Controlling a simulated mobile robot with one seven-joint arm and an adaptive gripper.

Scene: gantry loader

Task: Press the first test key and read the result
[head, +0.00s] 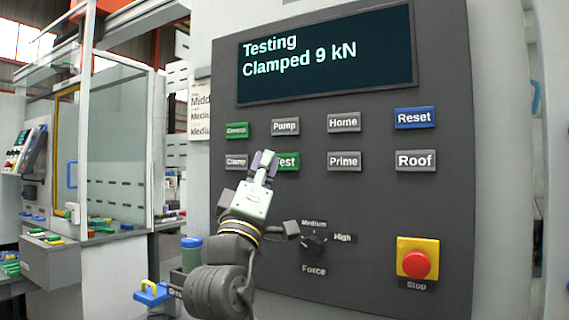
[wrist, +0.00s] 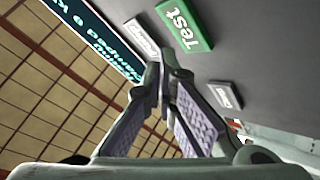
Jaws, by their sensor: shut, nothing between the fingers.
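The dark control panel (head: 300,205) fills the middle of the head view. Its display (head: 330,60) reads "Testing" and "Clamped 9 kN". The green Test key (head: 289,162) is in the lower key row, its left part hidden by my fingers. My gripper (head: 263,160) is shut and empty, with its fingertips in front of the key's left side. In the wrist view, the green Test key (wrist: 184,25) lies just beyond the shut fingertips (wrist: 163,75). I cannot tell whether they touch the panel.
Around Test are the Clamp key (head: 236,161), Pump key (head: 285,126) and Prime key (head: 344,161). A blue Reset key (head: 414,118) is at upper right. A Force knob (head: 314,244) and red Stop button (head: 417,264) are lower. A glazed cabinet (head: 115,140) stands left.

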